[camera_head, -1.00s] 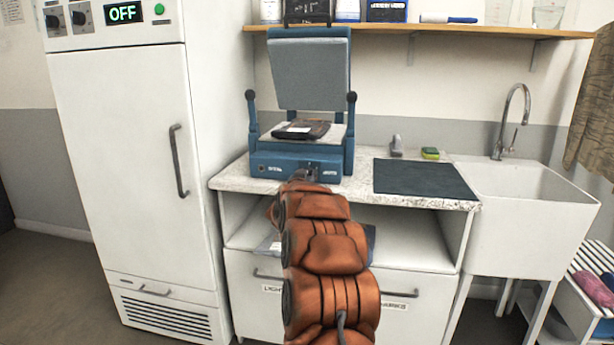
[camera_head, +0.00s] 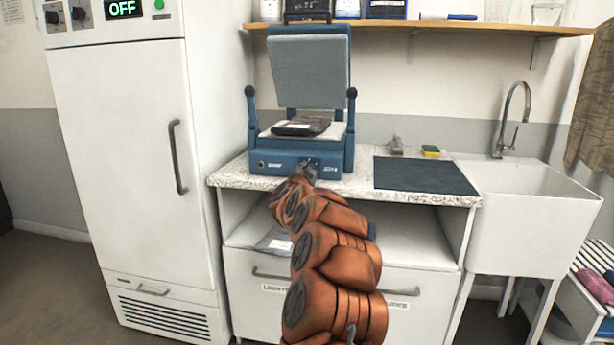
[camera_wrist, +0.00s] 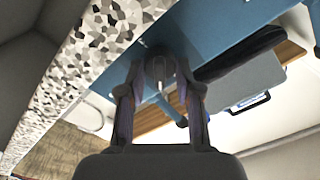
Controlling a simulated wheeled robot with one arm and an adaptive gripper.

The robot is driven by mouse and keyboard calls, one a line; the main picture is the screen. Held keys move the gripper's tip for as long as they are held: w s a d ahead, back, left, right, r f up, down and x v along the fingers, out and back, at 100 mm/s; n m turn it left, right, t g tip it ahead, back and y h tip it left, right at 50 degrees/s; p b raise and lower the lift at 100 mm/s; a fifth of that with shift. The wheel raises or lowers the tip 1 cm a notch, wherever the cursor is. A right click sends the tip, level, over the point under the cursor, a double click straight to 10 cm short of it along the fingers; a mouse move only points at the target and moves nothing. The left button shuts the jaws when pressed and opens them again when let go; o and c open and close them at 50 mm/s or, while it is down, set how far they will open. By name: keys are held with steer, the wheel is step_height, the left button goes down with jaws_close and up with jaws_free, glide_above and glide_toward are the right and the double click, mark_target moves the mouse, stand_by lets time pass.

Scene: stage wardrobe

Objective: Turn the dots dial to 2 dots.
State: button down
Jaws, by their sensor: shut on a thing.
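A blue press (camera_head: 262,170) stands on the speckled counter, its padded upper plate tilted up. A small knob (camera_wrist: 161,68) with a pale line on it is on its blue front panel. I take it to be the dots dial; no dot marks can be read, so its setting cannot be told. My gripper (camera_head: 309,170) reaches the right half of that panel and covers the dial in the head view. In the wrist view my gripper's two fingers (camera_wrist: 160,74) are on either side of the knob, shut on it.
A dark flat item (camera_head: 301,126) lies on the press's lower plate. A dark mat (camera_head: 425,175), a yellow-green sponge (camera_head: 431,150) and a sink (camera_head: 530,185) are to the right. A tall white cabinet (camera_head: 120,150) stands close on the left. A shelf (camera_head: 460,29) runs above.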

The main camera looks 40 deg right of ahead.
steer(key=m+b, duration=0.1)
steer(key=m, duration=0.2)
steer(key=m+b, duration=0.1)
steer(key=m, duration=0.1)
steer(key=shift+s+d+f+m+b, duration=0.1)
steer(key=shift+s+d+m+b, duration=0.1)
steer(key=shift+m+b, duration=0.2)
steer(key=m+b, duration=0.1)
steer(key=m, duration=0.1)
steer(key=shift+f+m, duration=0.15)
steer(key=shift+m, duration=0.25)
steer(key=m+b, duration=0.2)
steer(key=m, duration=0.1)
steer(key=shift+m, duration=0.3)
steer(key=shift+m+b, duration=0.85)
steer(key=shift+m, duration=1.05)
steer(key=c, duration=1)
jaws_free()
steer(key=shift+d, duration=0.1)
steer(key=shift+o, duration=1)
steer(key=shift+w+a, duration=0.1)
steer(key=shift+a, duration=0.1)
